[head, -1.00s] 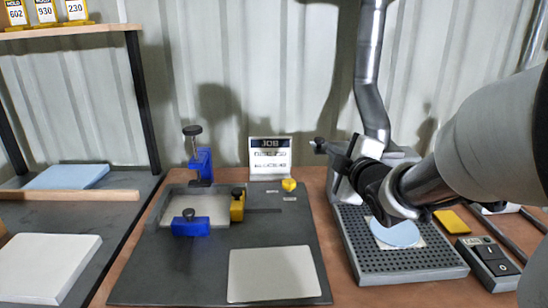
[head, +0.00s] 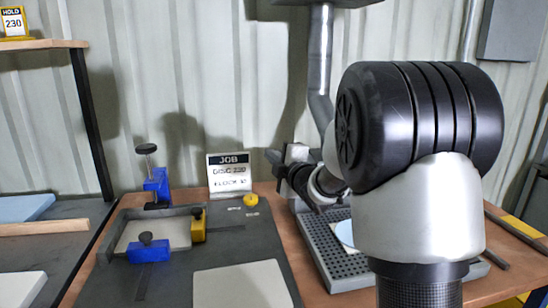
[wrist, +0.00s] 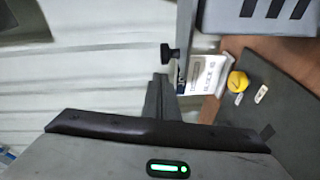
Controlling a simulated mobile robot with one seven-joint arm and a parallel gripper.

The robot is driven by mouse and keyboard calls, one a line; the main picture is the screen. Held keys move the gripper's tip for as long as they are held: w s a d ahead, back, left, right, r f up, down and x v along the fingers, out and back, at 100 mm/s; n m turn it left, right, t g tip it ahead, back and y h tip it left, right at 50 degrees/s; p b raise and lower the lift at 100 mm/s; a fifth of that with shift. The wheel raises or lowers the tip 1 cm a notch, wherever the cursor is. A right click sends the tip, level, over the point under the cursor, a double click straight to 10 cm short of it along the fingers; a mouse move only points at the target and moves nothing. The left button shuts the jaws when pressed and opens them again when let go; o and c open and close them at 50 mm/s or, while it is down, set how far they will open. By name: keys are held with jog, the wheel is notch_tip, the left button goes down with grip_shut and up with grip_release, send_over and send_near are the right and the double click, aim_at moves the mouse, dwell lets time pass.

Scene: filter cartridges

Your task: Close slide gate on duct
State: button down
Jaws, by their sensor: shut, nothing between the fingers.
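The grey metal duct (head: 320,60) comes down the corrugated wall to a hood behind the perforated grey table (head: 318,245). My arm hides most of the hood in the head view. In the wrist view, a dark knob (wrist: 168,52) sticks out from a narrow grey plate (wrist: 187,40) beside a grey slotted housing (wrist: 258,18). This looks like the slide gate's handle, but how far the gate is in cannot be told. My gripper (wrist: 160,85) is shut and empty, its fingertips just below the knob in that picture, seemingly apart from it.
A JOB sign (head: 229,175) and a yellow knob (head: 251,200) stand left of the hood. A dark board with blue clamps (head: 149,249) and a pale plate (head: 242,285) lies at front left. A pale blue disc (head: 345,233) rests on the perforated table.

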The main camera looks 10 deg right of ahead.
jog(key=shift+w+d+f, duration=0.1)
jog(key=shift+w+d, duration=0.15)
jog(key=shift+d, duration=0.2)
jog(key=d, duration=0.9)
jog(key=shift+d, duration=0.1)
